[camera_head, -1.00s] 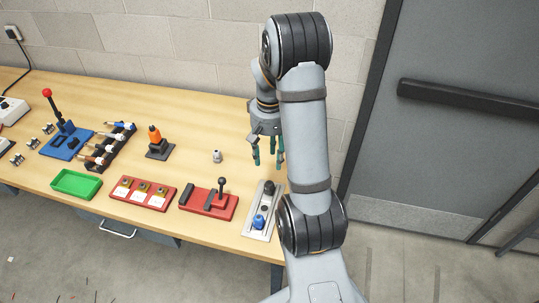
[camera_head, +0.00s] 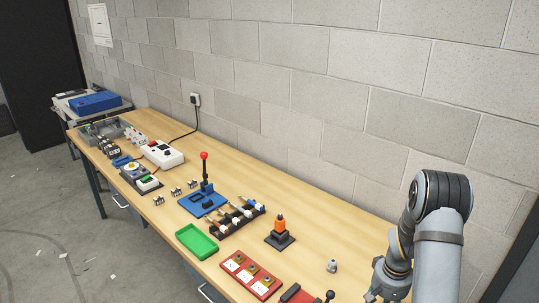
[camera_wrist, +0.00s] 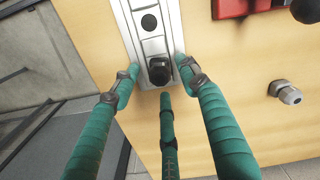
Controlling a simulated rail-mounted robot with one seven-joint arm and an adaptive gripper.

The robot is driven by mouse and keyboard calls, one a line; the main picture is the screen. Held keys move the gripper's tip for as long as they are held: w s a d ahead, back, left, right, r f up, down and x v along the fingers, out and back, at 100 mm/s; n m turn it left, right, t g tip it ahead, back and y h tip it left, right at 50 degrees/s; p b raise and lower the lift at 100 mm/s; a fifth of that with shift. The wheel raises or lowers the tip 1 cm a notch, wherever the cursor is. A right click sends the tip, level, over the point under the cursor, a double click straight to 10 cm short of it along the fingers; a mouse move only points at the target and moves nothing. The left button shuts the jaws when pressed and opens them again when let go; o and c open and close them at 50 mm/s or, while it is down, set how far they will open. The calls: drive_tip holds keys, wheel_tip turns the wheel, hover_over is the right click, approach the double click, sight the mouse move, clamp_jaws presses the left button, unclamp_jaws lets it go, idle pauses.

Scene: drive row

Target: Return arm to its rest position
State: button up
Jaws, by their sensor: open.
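My arm stands at the lower right of the head view, over the right end of the wooden table (camera_head: 345,225). My gripper (camera_wrist: 158,84) shows in the wrist view with its green fingers spread and nothing held. Its fingertips are over a grey panel (camera_wrist: 143,25) with a black knob (camera_wrist: 159,70) on it. I cannot tell the height of the fingertips above the panel.
A metal cable fitting (camera_head: 332,266), a red card block (camera_head: 250,275), an orange-topped piece (camera_head: 280,230), a green tray (camera_head: 197,242) and a blue base with a red-knobbed lever (camera_head: 203,205) stand left of my arm. A block wall (camera_head: 320,100) runs behind.

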drive_tip(key=shift+n+p, duration=0.3)
drive_tip(key=shift+p, duration=0.45)
drive_tip(key=shift+f+n+p, duration=0.1)
drive_tip(key=shift+n+p, duration=0.6)
drive_tip(key=shift+p, duration=0.05)
drive_tip(key=shift+f, duration=0.1)
drive_tip(key=shift+f+b, duration=0.2)
drive_tip(key=shift+b, duration=0.25)
